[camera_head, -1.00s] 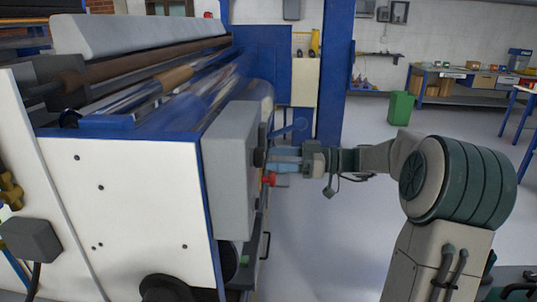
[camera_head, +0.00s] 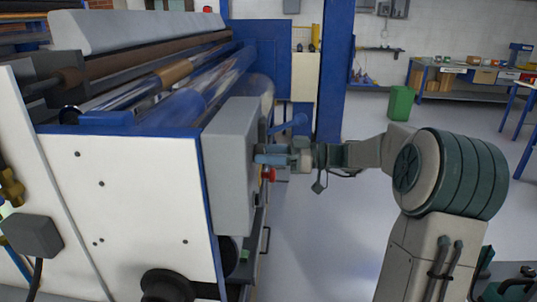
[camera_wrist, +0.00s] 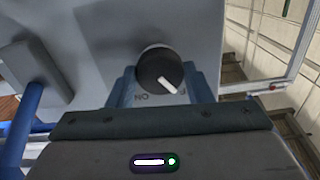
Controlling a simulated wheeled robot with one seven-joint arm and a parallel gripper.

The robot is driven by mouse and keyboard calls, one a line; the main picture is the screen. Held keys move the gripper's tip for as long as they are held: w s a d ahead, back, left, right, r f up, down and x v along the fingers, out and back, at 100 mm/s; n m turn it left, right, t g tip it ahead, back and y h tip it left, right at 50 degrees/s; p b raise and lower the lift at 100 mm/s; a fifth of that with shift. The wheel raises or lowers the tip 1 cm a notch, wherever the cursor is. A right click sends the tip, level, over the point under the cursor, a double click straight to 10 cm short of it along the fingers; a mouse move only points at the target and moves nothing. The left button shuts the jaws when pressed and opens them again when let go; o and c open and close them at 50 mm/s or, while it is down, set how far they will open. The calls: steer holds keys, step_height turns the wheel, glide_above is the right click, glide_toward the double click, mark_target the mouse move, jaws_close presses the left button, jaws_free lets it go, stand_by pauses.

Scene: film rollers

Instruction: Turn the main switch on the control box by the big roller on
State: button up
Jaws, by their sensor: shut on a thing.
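The grey control box (camera_head: 229,170) is mounted on the end of the big roller machine. In the wrist view, its face (camera_wrist: 90,70) carries a round black main switch knob (camera_wrist: 152,66) with a white pointer line. The pointer slants to the lower right, away from the upside-down "ON" lettering at lower left; a second label at right is mostly hidden. My gripper (camera_wrist: 161,82) has one blue-grey finger on each side of the knob and is shut on it. In the head view, my gripper (camera_head: 268,158) reaches the box's right face and hides the knob.
A red button (camera_head: 268,174) sits just below my gripper on the box. A blue handle (camera_wrist: 32,110) juts out at left in the wrist view. The big roller (camera_head: 215,85) lies behind the box. Open floor (camera_head: 330,240) is to the right.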

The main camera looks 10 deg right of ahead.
steer(key=shift+m, duration=6.9)
steer(key=o, duration=1)
steer(key=b+v, duration=0.2)
steer(key=v, duration=1.2)
